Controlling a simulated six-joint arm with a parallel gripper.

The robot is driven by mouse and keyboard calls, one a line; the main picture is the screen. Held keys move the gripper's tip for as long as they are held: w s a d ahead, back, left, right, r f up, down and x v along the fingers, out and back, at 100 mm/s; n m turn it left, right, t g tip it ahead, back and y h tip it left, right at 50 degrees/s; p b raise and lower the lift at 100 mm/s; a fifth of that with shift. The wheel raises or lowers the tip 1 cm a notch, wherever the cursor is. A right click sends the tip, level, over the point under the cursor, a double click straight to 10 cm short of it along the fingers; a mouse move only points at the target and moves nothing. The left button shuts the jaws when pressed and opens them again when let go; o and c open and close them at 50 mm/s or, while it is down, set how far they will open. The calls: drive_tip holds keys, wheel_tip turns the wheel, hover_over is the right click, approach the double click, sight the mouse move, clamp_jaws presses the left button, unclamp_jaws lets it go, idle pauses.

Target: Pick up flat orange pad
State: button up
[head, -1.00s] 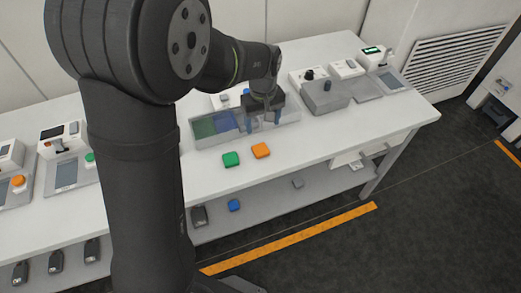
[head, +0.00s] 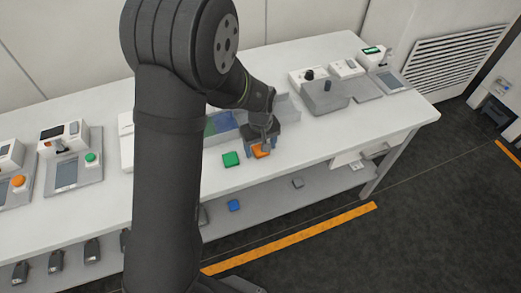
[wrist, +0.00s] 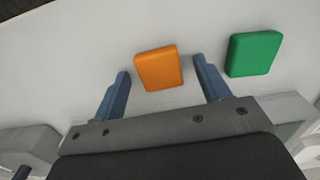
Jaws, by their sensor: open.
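The flat orange pad (head: 261,151) lies on the white table, near its front edge. In the wrist view the orange pad (wrist: 159,69) sits ahead of and between my two blue fingertips, with a gap on each side. My gripper (wrist: 163,75) is open and empty; in the head view my gripper (head: 262,145) is just above the pad and hides part of it. I cannot tell how high above the table the fingertips are.
A green pad (head: 230,159) lies left of the orange one; in the wrist view the green pad (wrist: 254,53) is right of the fingers. A divided tray (head: 222,125) stands behind. A grey box (head: 325,96) is to the right. The table front (head: 315,137) is clear.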

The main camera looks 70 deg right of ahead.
drive_tip(key=c, duration=1.1)
drive_tip(key=shift+o, duration=0.2)
drive_tip(key=shift+r, duration=0.1)
